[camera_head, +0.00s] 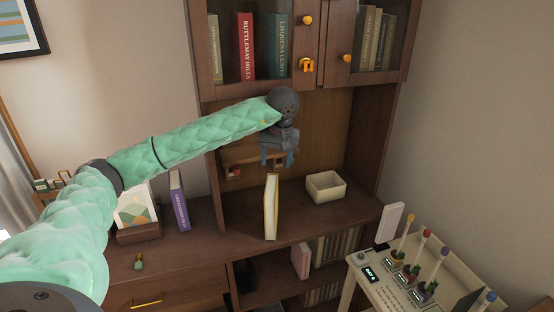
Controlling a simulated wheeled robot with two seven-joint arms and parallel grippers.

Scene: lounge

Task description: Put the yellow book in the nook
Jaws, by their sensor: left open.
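The yellow book (271,207) stands upright on the wooden cabinet's counter, with its pale page edges and yellow cover edge showing. My left gripper (277,161) hangs just above and behind the book in the picture, pointing down. It is open and empty, apart from the book as far as I can tell. The cabinet's open recess (325,135) lies behind, below the upper doors. A small wooden shelf (240,155) in it is partly hidden by my gripper and arm. Which space is the nook is not clear. My right gripper is not in view.
A cream open box (326,186) sits right of the book. A purple book (179,202) and a framed picture (137,209) stand to the left. Glass doors with orange knobs hang above. A white stand (400,285) with small pots is at lower right.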

